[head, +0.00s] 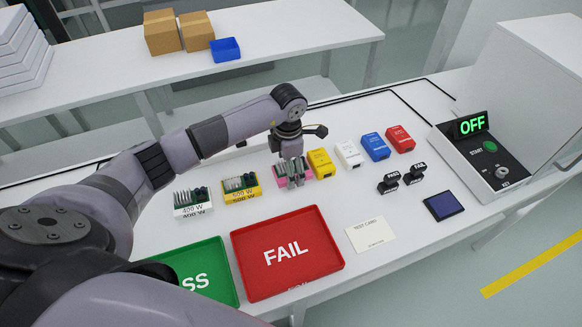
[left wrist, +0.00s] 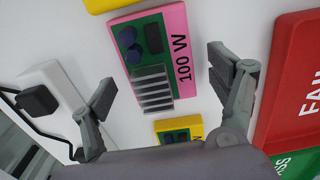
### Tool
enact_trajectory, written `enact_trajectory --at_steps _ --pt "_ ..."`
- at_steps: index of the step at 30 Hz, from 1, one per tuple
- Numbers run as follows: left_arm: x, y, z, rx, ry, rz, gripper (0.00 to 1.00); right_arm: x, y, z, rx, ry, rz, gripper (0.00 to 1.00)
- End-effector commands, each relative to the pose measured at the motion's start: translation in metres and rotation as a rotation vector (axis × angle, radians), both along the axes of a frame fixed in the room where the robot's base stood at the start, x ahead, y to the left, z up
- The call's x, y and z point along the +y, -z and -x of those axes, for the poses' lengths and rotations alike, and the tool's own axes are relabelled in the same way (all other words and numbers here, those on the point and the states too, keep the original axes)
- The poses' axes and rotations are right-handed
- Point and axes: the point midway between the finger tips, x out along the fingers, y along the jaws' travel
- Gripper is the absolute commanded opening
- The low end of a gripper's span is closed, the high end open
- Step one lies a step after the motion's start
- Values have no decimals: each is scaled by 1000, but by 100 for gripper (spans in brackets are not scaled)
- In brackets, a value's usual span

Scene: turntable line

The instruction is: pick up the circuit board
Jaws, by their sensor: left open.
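A green circuit board (left wrist: 141,60) with blue round parts and a grey ribbed heat sink sits in a pink holder (left wrist: 172,20) marked 100 W on the white table. In the head view the pink holder (head: 280,172) is partly hidden by my left gripper (head: 293,165). In the left wrist view my left gripper (left wrist: 160,76) is open, its fingers apart on either side of the pink holder and board. The fingers hold nothing. My right gripper is not in view.
Boards in a yellow holder (head: 241,195) and a white holder (head: 193,209) stand to the left. Yellow, white, blue and red boxes stand to the right. The red FAIL tray (head: 247,283) and a green tray (head: 222,260) lie in front. A tester (head: 490,165) reads OFF.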

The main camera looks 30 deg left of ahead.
Motion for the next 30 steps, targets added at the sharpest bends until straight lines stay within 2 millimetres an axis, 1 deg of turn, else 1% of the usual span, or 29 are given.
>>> enact_trajectory --at_steps 3,8,30 --pt "0 3 0 1 -1 -1 82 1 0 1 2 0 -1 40" --pt "0 3 0 1 0 -1 81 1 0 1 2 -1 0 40" --pt "0 3 0 -1 -1 -1 32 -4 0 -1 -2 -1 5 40"
